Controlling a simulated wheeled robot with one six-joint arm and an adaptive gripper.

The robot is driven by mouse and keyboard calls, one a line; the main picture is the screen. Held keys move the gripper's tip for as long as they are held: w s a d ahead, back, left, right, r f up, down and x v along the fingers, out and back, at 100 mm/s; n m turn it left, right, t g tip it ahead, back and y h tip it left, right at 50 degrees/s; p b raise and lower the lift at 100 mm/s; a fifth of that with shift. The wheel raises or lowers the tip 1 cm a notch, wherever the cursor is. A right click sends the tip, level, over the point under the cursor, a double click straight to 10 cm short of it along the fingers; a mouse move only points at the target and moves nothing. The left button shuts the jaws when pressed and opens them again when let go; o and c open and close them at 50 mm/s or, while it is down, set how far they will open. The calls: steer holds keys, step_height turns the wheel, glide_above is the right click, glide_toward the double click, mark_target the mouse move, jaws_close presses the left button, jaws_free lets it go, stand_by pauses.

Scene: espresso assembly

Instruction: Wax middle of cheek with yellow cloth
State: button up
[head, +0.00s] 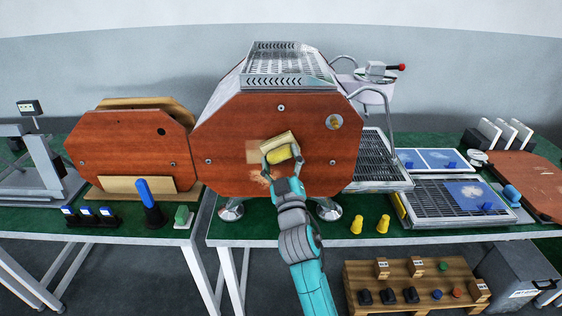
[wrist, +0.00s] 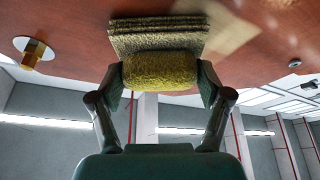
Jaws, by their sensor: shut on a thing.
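My gripper (head: 279,157) is shut on the yellow cloth (head: 281,150), a thick pad with a rounded yellow grip. In the wrist view the cloth (wrist: 158,68) sits between both fingers, and its flat pad lies against or very close to the wood; exact contact cannot be told. The cheek (head: 232,125) is the large red-brown wooden side panel of the espresso machine. The cloth is near the middle of this panel. A paler square patch shows left of the cloth, and a light scuffed patch shows below it, partly beside my gripper.
A brass fitting (head: 335,121) sticks out at the panel's upper right. Spare wooden panels (head: 128,146) stand at left beside a blue-handled tool (head: 149,200). Two yellow pieces (head: 357,224) stand at the green table's front edge.

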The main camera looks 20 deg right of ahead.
steer(key=shift+w+a, duration=0.25)
steer(key=shift+a, duration=0.45)
steer(key=shift+w+a, duration=0.2)
steer(key=shift+a, duration=0.5)
steer(key=shift+w+a, duration=0.25)
steer(key=shift+a, duration=0.5)
steer(key=shift+w+a, duration=0.2)
steer(key=shift+a, duration=0.5)
steer(key=shift+w, duration=0.1)
steer(key=shift+w+a, duration=0.2)
steer(key=shift+a, duration=0.55)
steer(key=shift+w+a, duration=0.2)
steer(key=shift+a, duration=0.5)
steer(key=shift+d, duration=0.1)
steer(key=shift+s+d, duration=0.25)
steer(key=shift+d, duration=0.45)
steer(key=shift+s+d, duration=0.25)
steer(key=shift+d, duration=0.4)
